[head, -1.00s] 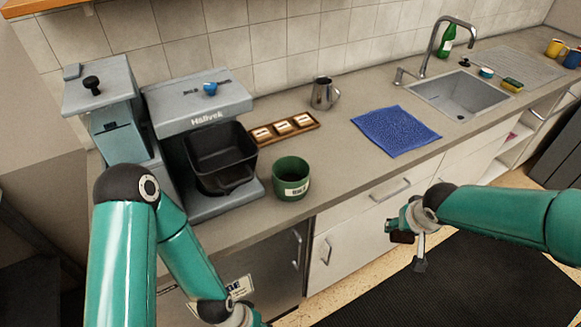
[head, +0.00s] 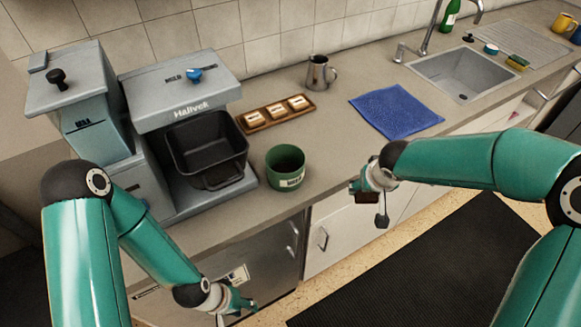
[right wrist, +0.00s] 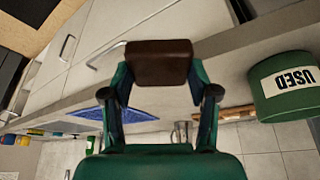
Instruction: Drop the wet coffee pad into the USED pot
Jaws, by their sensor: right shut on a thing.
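The coffee machine (head: 180,105) with its black basket stands at the left. Behind the pot are a wooden tray (head: 249,126) and a metal jug (head: 318,75). A blue cloth (head: 396,110) lies right of them, before the sink (head: 462,75). Counter is clear between pot and cloth.

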